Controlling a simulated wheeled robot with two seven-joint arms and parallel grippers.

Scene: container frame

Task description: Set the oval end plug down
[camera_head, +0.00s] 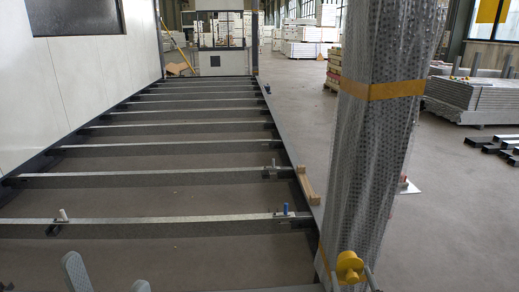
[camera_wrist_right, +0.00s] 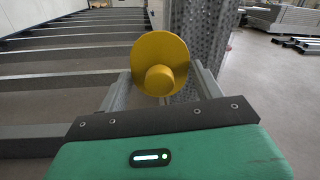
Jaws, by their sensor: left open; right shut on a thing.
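The oval end plug (camera_head: 348,265) is yellow, with a round flange and a short knob. In the right wrist view the plug (camera_wrist_right: 160,60) sits between the fingers, its knob toward the camera. My right gripper (camera_head: 350,278) is shut on it, in front of the lower part of the wrapped column; it also shows in the right wrist view (camera_wrist_right: 162,84). I cannot tell whether the plug touches anything behind it. My left gripper (camera_head: 106,272) is at the bottom left edge, open, with only its fingertips in view and nothing seen between them.
A bubble-wrapped column (camera_head: 375,130) with an orange band stands upright at the right. A dark steel floor frame with crossbars (camera_head: 150,220) and open gaps fills the left. Wooden strips (camera_head: 307,185) lie at its right rail.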

